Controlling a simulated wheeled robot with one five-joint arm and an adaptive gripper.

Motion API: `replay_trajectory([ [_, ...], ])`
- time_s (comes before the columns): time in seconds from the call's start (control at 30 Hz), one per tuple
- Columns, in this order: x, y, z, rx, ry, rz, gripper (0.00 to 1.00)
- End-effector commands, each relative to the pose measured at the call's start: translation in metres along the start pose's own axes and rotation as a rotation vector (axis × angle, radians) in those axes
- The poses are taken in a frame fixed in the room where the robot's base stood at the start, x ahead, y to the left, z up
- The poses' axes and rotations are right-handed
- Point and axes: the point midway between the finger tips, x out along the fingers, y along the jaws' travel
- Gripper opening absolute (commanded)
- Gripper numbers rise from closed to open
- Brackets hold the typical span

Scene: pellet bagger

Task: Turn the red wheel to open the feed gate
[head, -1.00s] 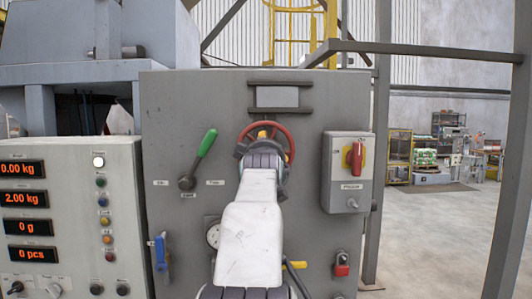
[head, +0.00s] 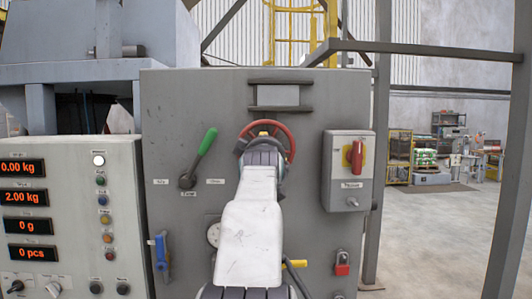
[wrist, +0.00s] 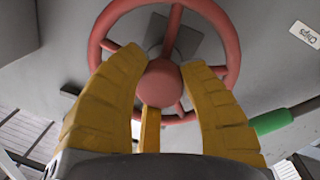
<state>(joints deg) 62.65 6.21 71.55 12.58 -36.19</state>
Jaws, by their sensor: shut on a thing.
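The red wheel (head: 289,140) is on the front of the grey cabinet, below a small framed window. My arm hides its lower part in the head view. In the wrist view the red wheel (wrist: 231,50) shows its rim, spokes and round red hub (wrist: 160,84). My gripper (wrist: 160,65) has yellow fingers on both sides of the hub, with a third finger below it, and is shut on the wheel at its hub. In the head view only a bit of my gripper (head: 263,134) shows, in front of the wheel.
A green-handled lever (head: 200,157) is close to the left of the wheel. A box with a red rotary switch (head: 350,155) is at the right. A blue-handled valve (head: 161,252), a yellow handle (head: 296,264) and a red padlock (head: 342,268) are lower down. Open floor lies at the right.

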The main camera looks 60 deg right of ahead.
Motion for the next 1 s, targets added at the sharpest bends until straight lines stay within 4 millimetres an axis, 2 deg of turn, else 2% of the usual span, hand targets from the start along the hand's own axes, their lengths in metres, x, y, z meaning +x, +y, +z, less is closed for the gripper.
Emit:
replay_trajectory([
  [0.6, 0.0008, -0.0019, -0.0001, 0.442, -0.041, -0.021, 0.01],
  [1.0, 0.0008, -0.0033, -0.0008, 0.589, -0.053, -0.025, 0.01],
])
